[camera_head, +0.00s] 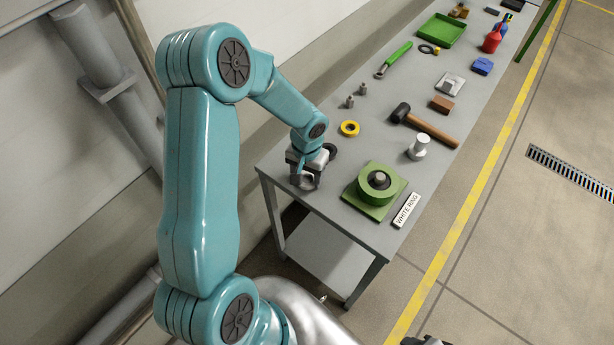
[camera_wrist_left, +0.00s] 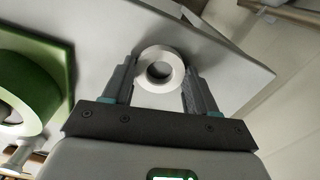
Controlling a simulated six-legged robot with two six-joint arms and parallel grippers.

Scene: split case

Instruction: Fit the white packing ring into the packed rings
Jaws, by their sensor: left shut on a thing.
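The white packing ring (camera_wrist_left: 161,52) sits between the two fingers of my left gripper (camera_wrist_left: 160,78) in the left wrist view, close over the grey table top. In the head view my left gripper (camera_head: 305,181) is at the table's near left corner, and I cannot make out the ring there. The green case (camera_head: 360,199) stands on the table to the right of the gripper, apart from it. A dark ring (camera_head: 369,184) lies in its round opening around a grey shaft (camera_head: 379,177). The case also shows at the left of the wrist view (camera_wrist_left: 50,75).
A "WHITE RING" label (camera_head: 406,210) lies right of the case. A dark ring (camera_head: 331,148) is just behind my gripper. A dark grey part (camera_head: 425,341) shows at the bottom edge, perhaps my right gripper.

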